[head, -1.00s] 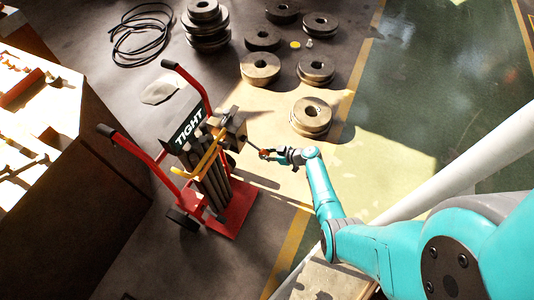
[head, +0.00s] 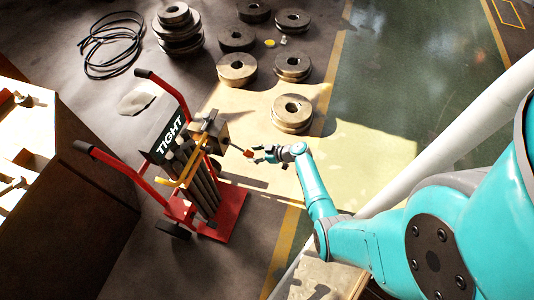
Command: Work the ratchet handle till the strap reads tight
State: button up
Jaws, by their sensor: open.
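A red hand truck (head: 236,210) stands on the floor left of centre, loaded with several upright grey bars (head: 203,190). A yellow strap (head: 186,172) runs around the bars. A dark sign (head: 171,138) on the truck reads TIGHT. A tan ratchet box (head: 212,130) sits at the top right of the load. Its thin handle (head: 236,147) points right and ends in an orange-red grip (head: 248,153). My gripper (head: 257,154) is open at the right of this grip, very close to it; I cannot tell whether they touch.
Several round steel rollers (head: 292,112) lie on the floor behind the truck. A coiled black cable (head: 112,45) lies at the back left. A workbench (head: 50,170) with tools fills the left side. A white pole (head: 450,140) slants across the right.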

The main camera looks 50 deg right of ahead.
jog(key=v, duration=0.9)
jog(key=shift+s+r, duration=0.15)
jog(key=shift+s, duration=0.2)
jog(key=shift+d, duration=0.1)
jog(key=g+h, duration=0.3)
jog(key=g, duration=0.4)
send_near(240, 149)
jog(key=s+d+f, duration=0.1)
jog(key=s+d, duration=0.1)
jog(key=s, duration=0.1)
jog(key=x, duration=1)
jog(key=shift+s+a+f, duration=0.15)
jog(key=shift+a+f, duration=0.15)
jog(key=shift+f, duration=0.05)
grip_shut()
